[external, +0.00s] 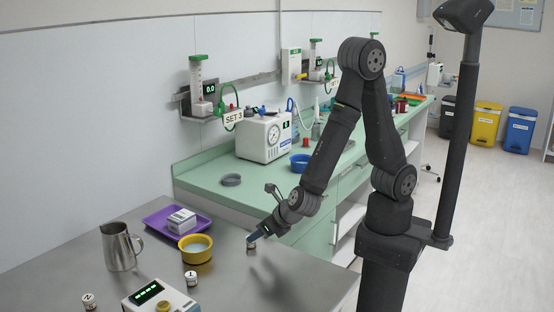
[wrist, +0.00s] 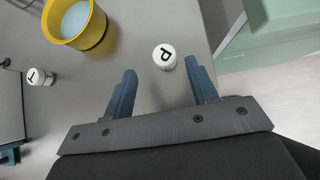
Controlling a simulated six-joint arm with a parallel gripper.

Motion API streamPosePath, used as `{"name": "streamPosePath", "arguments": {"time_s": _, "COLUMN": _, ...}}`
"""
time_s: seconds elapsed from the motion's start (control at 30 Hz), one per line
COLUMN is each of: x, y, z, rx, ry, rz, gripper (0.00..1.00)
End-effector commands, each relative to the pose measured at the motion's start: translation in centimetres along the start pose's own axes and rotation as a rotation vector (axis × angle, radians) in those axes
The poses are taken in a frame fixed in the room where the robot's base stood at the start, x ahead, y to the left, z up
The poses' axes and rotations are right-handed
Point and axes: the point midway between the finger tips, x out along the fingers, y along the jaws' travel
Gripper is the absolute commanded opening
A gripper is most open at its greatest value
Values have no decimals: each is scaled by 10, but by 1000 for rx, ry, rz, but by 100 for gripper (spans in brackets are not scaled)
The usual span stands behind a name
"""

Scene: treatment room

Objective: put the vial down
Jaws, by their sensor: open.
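In the external view this vial (external: 251,246) is just below my fingertips, near the table's right side. My gripper (external: 255,237) points down at it. In the wrist view my gripper (wrist: 160,68) is open, with a blue finger on each side and the cap between the tips. I see a gap on both sides of the cap. The vial's body is mostly hidden under its cap in the wrist view.
A yellow bowl (external: 195,257) holds pale liquid. Other capped vials (external: 191,279) (external: 89,300) stand left. A steel jug (external: 119,250), a purple tray (external: 160,220) with a white box and a device with a green display (external: 150,292) are also there. The table's right front is bare.

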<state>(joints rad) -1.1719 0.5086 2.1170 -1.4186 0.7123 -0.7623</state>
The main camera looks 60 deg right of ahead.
Motion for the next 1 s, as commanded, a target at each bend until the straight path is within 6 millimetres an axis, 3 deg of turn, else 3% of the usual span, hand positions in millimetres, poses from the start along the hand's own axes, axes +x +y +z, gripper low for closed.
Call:
{"name": "streamPosePath", "arguments": {"time_s": 0.27, "x": 18, "y": -2, "z": 0, "rx": 1, "ry": 1, "rz": -2, "gripper": 53}}
{"name": "streamPosePath", "arguments": {"time_s": 0.53, "x": 53, "y": -6, "z": -1, "rx": 0, "ry": 1, "rz": -3, "gripper": 53}}
{"name": "streamPosePath", "arguments": {"time_s": 0.87, "x": 60, "y": -6, "z": 0, "rx": 0, "ry": 1, "rz": 0, "gripper": 53}}
{"name": "streamPosePath", "arguments": {"time_s": 0.9, "x": 60, "y": -6, "z": 0, "rx": 0, "ry": 1, "rz": 0, "gripper": 51}}
{"name": "streamPosePath", "arguments": {"time_s": 1.0, "x": 60, "y": -6, "z": 0, "rx": 0, "ry": 1, "rz": 0, "gripper": 31}}
